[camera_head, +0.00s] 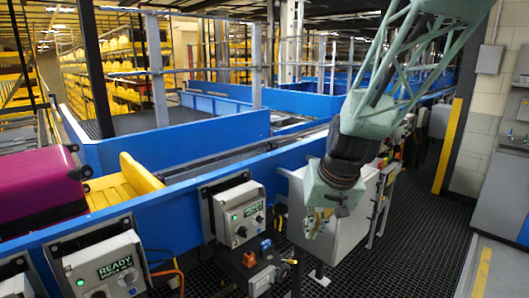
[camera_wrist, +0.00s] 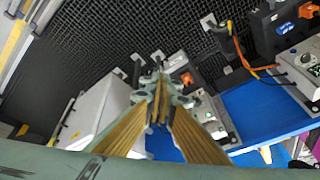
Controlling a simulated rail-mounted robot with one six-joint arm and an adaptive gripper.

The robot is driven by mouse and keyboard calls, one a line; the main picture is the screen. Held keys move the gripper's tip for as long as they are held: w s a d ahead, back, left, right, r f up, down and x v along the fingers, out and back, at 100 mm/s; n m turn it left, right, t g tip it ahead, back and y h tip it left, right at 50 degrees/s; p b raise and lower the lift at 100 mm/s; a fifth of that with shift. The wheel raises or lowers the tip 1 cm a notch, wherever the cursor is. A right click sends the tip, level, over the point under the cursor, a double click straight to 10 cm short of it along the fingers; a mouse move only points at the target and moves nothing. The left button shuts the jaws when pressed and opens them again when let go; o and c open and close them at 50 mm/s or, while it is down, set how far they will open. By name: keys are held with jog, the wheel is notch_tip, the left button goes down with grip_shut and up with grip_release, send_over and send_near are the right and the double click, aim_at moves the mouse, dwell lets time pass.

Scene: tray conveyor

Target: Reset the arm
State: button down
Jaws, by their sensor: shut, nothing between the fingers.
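My gripper (camera_head: 317,222) hangs from the green arm at the right of centre in the head view, pointing down in front of a light grey box on the side of the conveyor. In the wrist view my gripper (camera_wrist: 160,92) shows its yellowish fingers drawn together, with nothing between them. The fingers are apart from the panels and the conveyor as far as I can see.
A blue-walled conveyor (camera_head: 200,195) runs across the scene. A magenta suitcase (camera_head: 40,190) lies in a yellow tray (camera_head: 130,183) at the left. Control boxes (camera_head: 238,213) and the grey box (camera_head: 345,225) line its near side. Dark grated floor (camera_head: 425,220) is clear at the right.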

jog(key=s+d+r, duration=0.2)
jog(key=s+r, duration=0.4)
jog(key=s, duration=0.4)
jog(key=s+d+r, duration=0.2)
jog(key=s+r, duration=0.4)
jog(key=s, duration=0.4)
jog(key=s+d+r, duration=0.1)
jog(key=s, duration=0.8)
jog(key=s+d+r+h, duration=0.1)
jog(key=s+d, duration=0.1)
jog(key=s, duration=0.7)
jog(key=shift+d+r, duration=0.3)
jog(key=shift+r, duration=0.1)
jog(key=shift+w, duration=0.1)
dwell(0.5)
